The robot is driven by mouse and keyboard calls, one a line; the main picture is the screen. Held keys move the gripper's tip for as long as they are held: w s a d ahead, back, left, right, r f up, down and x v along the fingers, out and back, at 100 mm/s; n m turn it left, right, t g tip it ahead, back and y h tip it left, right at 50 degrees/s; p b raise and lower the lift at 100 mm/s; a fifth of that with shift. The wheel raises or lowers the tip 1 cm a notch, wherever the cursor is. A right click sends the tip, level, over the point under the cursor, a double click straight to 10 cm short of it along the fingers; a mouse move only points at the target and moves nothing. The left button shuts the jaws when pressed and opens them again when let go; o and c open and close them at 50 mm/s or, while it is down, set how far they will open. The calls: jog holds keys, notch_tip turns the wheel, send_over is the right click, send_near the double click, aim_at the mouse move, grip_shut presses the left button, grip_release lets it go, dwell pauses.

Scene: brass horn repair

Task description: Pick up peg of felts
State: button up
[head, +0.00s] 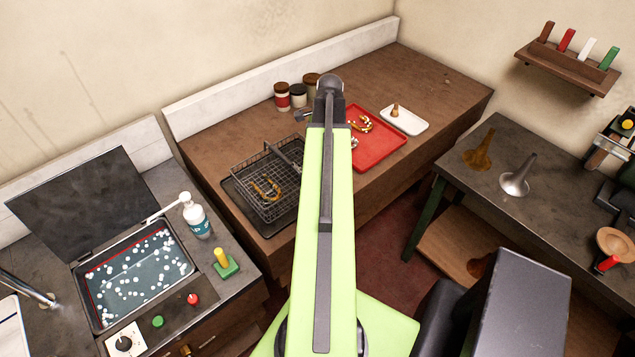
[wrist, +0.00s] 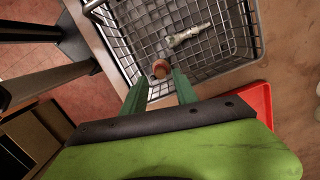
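My gripper (wrist: 156,78) shows in the wrist view with its two green fingers apart. A small round reddish-tan piece (wrist: 160,68), which may be the peg of felts, shows between the fingertips, with narrow gaps on both sides. It appears over the near side of the wire basket (wrist: 235,62); I cannot tell its height or whether a finger touches it. In the head view my arm hides the gripper and this piece. A small tan peg-like piece (head: 395,110) stands on a white tray (head: 415,126), and a yellow peg (head: 221,256) stands on a green base (head: 228,270).
The wire basket (head: 247,190) holds brass and silvery parts, including a silvery piece (wrist: 188,36). A red tray (head: 385,155) with brass parts lies right of it. Several jars (head: 282,97) stand at the back. A bubbly basin (head: 140,280) is at left.

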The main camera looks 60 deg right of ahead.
jog(key=f+b, duration=0.2)
jog(key=f, duration=0.1)
jog(key=f+b, duration=0.3)
jog(key=shift+w+a, duration=0.15)
jog(key=shift+a, duration=0.05)
jog(key=shift+r, duration=0.1)
grip_shut()
